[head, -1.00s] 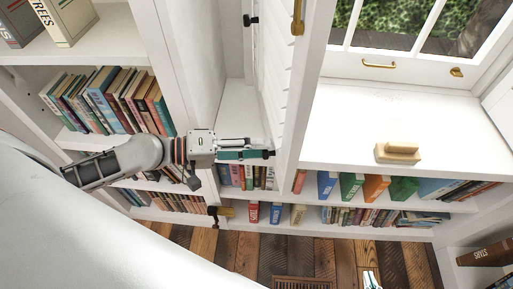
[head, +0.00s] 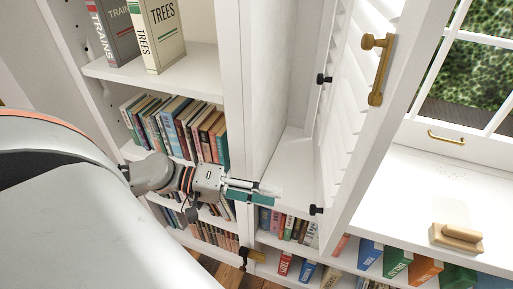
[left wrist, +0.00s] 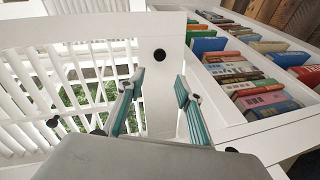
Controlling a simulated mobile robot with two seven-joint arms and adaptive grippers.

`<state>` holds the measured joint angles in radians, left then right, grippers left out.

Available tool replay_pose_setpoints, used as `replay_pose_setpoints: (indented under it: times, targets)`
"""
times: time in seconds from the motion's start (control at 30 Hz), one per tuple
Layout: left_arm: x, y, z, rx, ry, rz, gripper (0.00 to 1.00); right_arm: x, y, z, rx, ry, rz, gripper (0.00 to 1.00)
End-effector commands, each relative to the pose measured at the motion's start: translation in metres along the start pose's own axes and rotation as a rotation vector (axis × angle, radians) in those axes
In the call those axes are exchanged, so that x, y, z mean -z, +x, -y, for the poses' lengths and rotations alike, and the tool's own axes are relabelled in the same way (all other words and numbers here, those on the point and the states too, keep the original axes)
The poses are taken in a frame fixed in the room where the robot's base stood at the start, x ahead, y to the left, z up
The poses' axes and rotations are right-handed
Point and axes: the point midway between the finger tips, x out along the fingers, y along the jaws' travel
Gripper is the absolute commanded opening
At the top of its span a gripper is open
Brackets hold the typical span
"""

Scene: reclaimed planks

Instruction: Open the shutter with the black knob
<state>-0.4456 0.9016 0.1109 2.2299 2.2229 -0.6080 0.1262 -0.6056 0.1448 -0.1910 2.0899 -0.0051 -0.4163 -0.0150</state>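The white louvered shutter (head: 347,110) stands at an angle in the window niche in the head view. A black knob (head: 316,210) is at its lower edge and another black knob (head: 323,79) is higher up. My left gripper (head: 272,194) is left of the lower knob, apart from it, with nothing held. In the left wrist view its teal-padded fingers (left wrist: 162,100) are spread. Beyond them, a black knob (left wrist: 160,56) shows on a white panel beside white slats (left wrist: 75,85). I cannot tell which knob this is. My right gripper is out of view.
A brass handle (head: 377,70) is on the white frame right of the slats. A wooden block with a grip (head: 457,236) lies on the sill at right.

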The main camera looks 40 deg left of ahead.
Motion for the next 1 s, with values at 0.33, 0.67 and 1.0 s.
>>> replay_pose_setpoints:
  times: [0.33,0.67,1.0]
  targets:
    - [0.001,-0.023,0.0,0.0,0.0,-0.002,0.35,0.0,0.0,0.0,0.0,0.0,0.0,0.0]
    - [0.001,-0.023,0.0,0.0,0.0,-0.001,0.17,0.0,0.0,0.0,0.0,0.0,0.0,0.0]
    - [-0.003,-0.021,0.012,0.025,0.024,-0.012,0.0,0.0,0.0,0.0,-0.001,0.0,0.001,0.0]
